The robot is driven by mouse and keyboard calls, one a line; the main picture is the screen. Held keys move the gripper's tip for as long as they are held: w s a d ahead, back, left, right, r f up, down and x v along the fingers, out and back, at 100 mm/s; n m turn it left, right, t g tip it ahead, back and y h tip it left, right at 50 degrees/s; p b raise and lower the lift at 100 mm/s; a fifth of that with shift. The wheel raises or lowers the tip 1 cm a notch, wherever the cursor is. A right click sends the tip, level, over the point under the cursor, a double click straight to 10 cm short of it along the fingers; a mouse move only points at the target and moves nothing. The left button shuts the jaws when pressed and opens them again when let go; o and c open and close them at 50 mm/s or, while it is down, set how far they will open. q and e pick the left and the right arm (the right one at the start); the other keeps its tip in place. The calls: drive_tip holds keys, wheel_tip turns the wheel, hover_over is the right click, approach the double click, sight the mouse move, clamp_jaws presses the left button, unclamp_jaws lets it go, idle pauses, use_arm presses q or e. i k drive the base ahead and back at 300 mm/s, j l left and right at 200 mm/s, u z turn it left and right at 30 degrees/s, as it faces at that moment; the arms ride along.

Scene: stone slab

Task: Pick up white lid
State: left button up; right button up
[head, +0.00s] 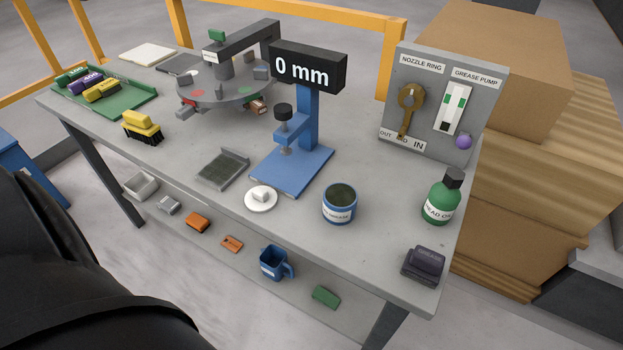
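The white lid (250,205) is a flat round disc with a small blocky white knob on top. It lies on the grey table just in front of the blue stand's base. Nothing covers it. A blue round tub (340,211) with a pale label and a dark top surface stands to its right, a short gap away. Neither of my grippers shows in the head view.
The blue stand (290,168) with a "0 mm" display rises behind the lid. A dark grated tray (222,168) lies to its left. A green bottle (441,203) and a dark grease block (424,265) stand at right. The table front is mostly clear.

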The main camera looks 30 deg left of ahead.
sight(258, 200)
drive_tip(key=j+z, duration=0.35)
drive_tip(key=k+j+z, duration=0.15)
drive_tip(key=j+z, duration=0.25)
drive_tip(key=k+j+z, duration=0.15)
drive_tip(key=j+z, duration=0.2)
drive_tip(key=k+j+z, duration=0.2)
drive_tip(key=z, duration=0.2)
drive_tip(key=j, duration=0.15)
